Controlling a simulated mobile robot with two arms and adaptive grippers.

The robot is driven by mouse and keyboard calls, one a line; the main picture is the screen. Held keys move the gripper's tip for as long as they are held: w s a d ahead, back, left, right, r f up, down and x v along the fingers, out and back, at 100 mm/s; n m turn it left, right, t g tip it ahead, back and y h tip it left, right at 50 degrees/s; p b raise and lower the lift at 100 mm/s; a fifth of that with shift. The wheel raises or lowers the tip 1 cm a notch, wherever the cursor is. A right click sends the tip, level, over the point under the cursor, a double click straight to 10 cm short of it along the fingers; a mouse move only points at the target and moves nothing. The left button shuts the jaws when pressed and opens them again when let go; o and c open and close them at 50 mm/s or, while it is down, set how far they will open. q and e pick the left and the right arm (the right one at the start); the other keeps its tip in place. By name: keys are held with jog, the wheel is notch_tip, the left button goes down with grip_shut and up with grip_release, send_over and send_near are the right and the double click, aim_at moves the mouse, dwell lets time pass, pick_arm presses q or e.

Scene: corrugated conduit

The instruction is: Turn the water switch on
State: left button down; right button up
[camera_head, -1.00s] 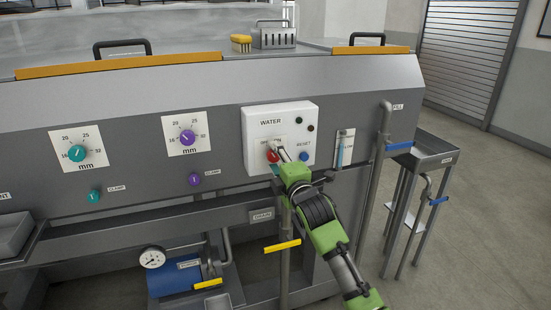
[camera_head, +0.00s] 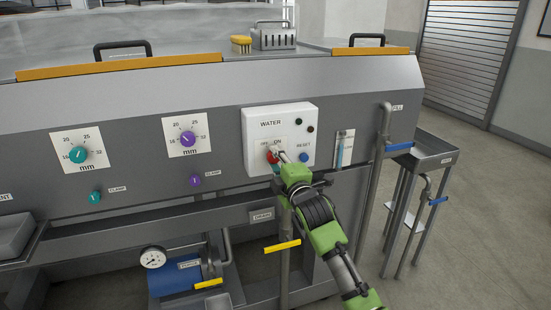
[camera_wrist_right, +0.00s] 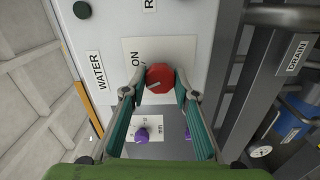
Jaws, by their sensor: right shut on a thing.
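The white water box (camera_head: 250,140) is mounted on the front of the grey machine, with OFF and ON printed above its switch. The switch is a red knob, mostly hidden in the head view. In the right wrist view the red knob (camera_wrist_right: 160,76) sits between the tips of my right gripper (camera_wrist_right: 160,86), with a pale line on its face and the ON label beside it. My right gripper also shows in the head view (camera_head: 279,158), at the knob and shut on it. My left gripper is not in view.
A blue reset button (camera_head: 304,157) and two dark lamps, one here (camera_head: 298,121), are on the same box. Left of it are a purple dial (camera_head: 187,138) and a teal dial (camera_head: 78,155). A pipe with a blue handle (camera_head: 399,147) stands to the right.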

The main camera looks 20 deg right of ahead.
jog(key=m+p, duration=0.3)
jog(key=m, duration=0.2)
jog(key=m+p, duration=0.2)
jog(key=m, duration=0.3)
jog(key=shift+m, duration=0.4)
dwell(0.4)
jog(key=o, duration=1.1)
jog(key=s, duration=1.2)
jog(key=shift+d, duration=0.25)
